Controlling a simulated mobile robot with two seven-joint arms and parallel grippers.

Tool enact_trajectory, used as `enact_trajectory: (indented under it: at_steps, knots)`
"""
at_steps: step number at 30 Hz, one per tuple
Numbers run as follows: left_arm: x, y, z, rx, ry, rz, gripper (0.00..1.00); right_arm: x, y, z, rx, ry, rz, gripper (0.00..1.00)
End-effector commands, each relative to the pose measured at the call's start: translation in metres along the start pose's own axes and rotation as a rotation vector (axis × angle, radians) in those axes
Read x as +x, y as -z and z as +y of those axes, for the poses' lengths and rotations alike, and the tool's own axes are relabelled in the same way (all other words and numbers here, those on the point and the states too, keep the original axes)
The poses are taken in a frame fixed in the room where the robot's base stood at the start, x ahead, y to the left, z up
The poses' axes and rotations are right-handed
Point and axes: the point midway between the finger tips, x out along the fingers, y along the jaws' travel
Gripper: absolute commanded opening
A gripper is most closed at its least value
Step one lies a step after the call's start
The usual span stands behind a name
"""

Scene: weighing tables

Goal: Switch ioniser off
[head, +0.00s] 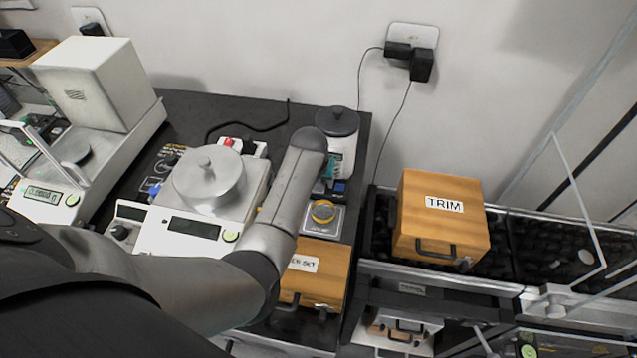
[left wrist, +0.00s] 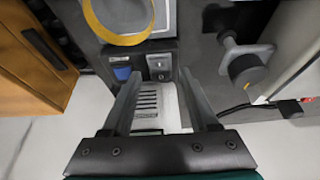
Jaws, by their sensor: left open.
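A pale device that looks like the ioniser (head: 344,158) stands at the back right of the dark table, partly hidden by my left arm. In the left wrist view its pale vented body (left wrist: 155,100) shows between my fingers. A dark panel (left wrist: 158,52) on it carries small controls, with a blue part (left wrist: 122,73) beside them. The switch's position cannot be told. My left gripper (head: 326,186) is open and empty, close over the device; it also shows in the left wrist view (left wrist: 160,80). Contact cannot be told. My right gripper is out of view.
A yellow-rimmed round dish (head: 323,212) sits just in front of the device. A balance (head: 178,228) with a lidded metal pot (head: 208,180) is left of my arm. A wooden box (head: 318,285) lies in front, and a TRIM box (head: 440,225) stands to the right.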

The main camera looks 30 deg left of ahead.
Motion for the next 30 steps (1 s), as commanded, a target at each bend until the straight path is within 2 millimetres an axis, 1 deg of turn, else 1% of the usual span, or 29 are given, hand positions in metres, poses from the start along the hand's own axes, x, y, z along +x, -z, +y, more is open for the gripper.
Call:
enact_trajectory:
  at_steps: [1, 4, 13, 27, 29, 30]
  knots:
    - [0.0040, -0.0002, -0.0004, 0.000, 0.001, 0.000, 0.60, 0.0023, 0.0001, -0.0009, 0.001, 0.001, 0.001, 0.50]
    - [0.0072, -0.0004, -0.0004, 0.000, 0.001, -0.001, 0.60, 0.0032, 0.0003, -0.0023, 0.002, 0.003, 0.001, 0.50]
    - [0.0076, 0.0001, -0.0004, 0.000, 0.001, 0.000, 0.60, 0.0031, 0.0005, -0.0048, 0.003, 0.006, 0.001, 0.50]
    - [0.0076, -0.0002, -0.0003, 0.001, 0.001, 0.000, 0.07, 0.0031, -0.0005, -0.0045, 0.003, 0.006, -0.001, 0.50]
    - [0.0076, -0.0002, -0.0003, 0.001, 0.001, 0.000, 0.00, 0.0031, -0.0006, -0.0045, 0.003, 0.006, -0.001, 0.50]
    - [0.0076, -0.0002, -0.0003, 0.001, 0.001, 0.000, 0.00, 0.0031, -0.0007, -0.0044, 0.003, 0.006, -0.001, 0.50]
